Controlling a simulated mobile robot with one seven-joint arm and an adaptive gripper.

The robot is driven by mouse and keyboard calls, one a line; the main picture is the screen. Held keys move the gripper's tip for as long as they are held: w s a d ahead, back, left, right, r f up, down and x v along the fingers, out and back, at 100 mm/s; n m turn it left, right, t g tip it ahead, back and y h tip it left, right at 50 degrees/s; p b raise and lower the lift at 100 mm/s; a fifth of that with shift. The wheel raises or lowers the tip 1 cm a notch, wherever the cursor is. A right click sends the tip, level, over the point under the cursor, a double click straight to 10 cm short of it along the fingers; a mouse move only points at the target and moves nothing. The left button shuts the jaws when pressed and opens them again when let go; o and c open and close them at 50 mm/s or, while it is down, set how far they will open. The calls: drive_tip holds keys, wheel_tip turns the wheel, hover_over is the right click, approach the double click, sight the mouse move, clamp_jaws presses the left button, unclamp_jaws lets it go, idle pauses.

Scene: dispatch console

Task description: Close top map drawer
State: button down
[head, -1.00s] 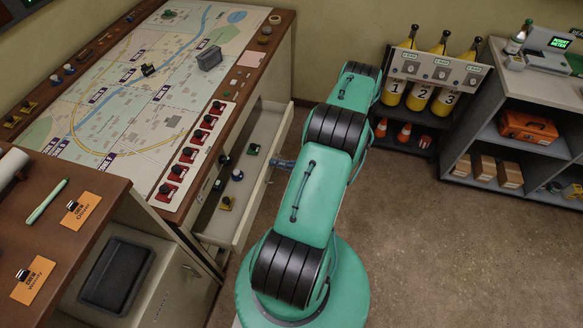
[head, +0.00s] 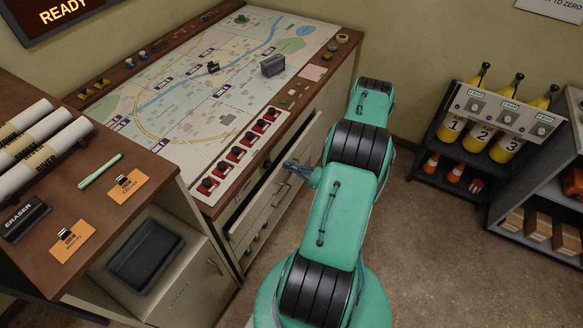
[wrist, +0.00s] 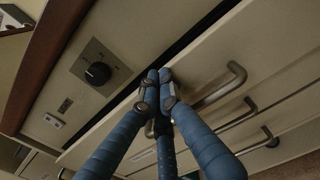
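The top map drawer (head: 262,212) is a cream drawer under the map table, standing slightly out with a narrow dark gap along its top. In the wrist view its front (wrist: 205,62) carries a bent metal bar handle (wrist: 222,87), and the dark gap runs above it. My gripper (head: 290,166) is at the upper part of the drawer front. In the wrist view the blue fingers of my gripper (wrist: 158,82) come together at their tips, beside the handle and not around it. The tips seem to touch the drawer front; exact contact is unclear. The drawer's inside is hidden.
The map table (head: 205,85) has a row of red switches (head: 240,152) along its front. A black dial (wrist: 97,73) is left of the gap. Below are more drawer handles (wrist: 262,142). A desk with rolled maps (head: 40,150) stands at left.

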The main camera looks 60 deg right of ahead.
drive_tip(key=shift+s, duration=0.1)
drive_tip(key=s, duration=1.3)
drive_tip(key=shift+s+p, duration=0.3)
drive_tip(key=shift+s, duration=0.1)
drive_tip(key=a+b, duration=0.1)
drive_tip(key=a, duration=0.8)
drive_tip(key=shift+s+a+f+b, duration=0.25)
drive_tip(key=shift+a+f+b, duration=0.1)
drive_tip(key=shift+f, duration=0.1)
drive_tip(key=shift+w, duration=0.2)
drive_tip(key=b, duration=0.2)
approach(273, 179)
drive_tip(key=w, duration=0.4)
drive_tip(key=shift+w+f, duration=0.15)
drive_tip(key=shift+f, duration=0.1)
drive_tip(key=shift+w, duration=1.3)
